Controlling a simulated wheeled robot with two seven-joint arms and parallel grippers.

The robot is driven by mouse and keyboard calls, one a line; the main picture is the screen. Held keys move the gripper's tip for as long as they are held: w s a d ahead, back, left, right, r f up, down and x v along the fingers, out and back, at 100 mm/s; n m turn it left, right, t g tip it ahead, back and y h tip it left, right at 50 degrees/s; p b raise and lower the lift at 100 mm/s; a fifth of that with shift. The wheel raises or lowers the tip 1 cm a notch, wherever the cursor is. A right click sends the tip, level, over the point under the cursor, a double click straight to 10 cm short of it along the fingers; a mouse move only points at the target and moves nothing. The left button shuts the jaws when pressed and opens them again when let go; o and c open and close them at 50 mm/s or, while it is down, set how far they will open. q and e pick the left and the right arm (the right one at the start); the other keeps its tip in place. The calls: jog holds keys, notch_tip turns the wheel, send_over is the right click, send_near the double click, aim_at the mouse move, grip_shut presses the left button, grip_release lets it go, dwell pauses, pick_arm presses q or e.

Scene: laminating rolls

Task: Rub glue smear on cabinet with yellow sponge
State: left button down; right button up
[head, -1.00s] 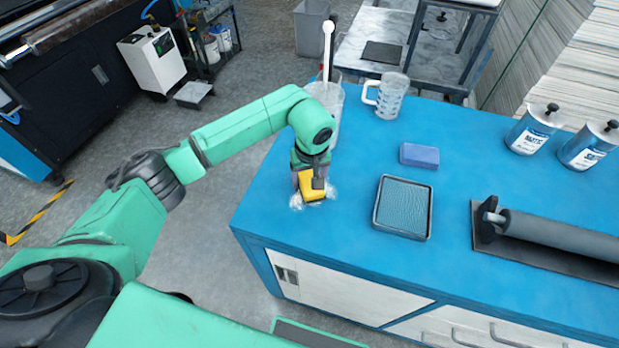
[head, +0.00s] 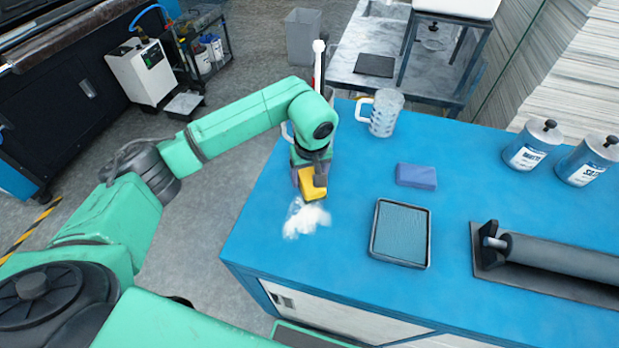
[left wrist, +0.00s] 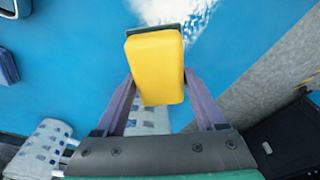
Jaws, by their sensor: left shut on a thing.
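The yellow sponge (head: 313,184) is held in my left gripper (head: 310,174), which is shut on it above the blue cabinet top (head: 260,222). The white glue smear (head: 305,219) lies on the cabinet, just to the near side of the sponge in the head view. In the left wrist view the sponge (left wrist: 155,66) sits between the two fingers, with a dark edge at its far end. The smear (left wrist: 178,14) shows beyond it at the top. I cannot tell whether the sponge touches the cabinet. My right gripper is not in view.
A clear jug (head: 382,113) stands behind the sponge, with a blue-purple block (head: 416,176) and a shallow tray (head: 401,232) to its right. A grey roller (head: 560,258) and two cans (head: 531,144) are farther right. The cabinet's left edge is close to the gripper.

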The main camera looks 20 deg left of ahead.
aim_at(309, 173)
pick_arm(q)
jog(key=shift+r, duration=0.6)
jog(key=shift+w+r+p, duration=0.2)
jog(key=shift+r+p, duration=0.65)
jog(key=shift+r, duration=0.15)
jog(key=shift+s+r, duration=0.15)
jog(key=shift+r, duration=0.45)
jog(key=shift+f, duration=0.15)
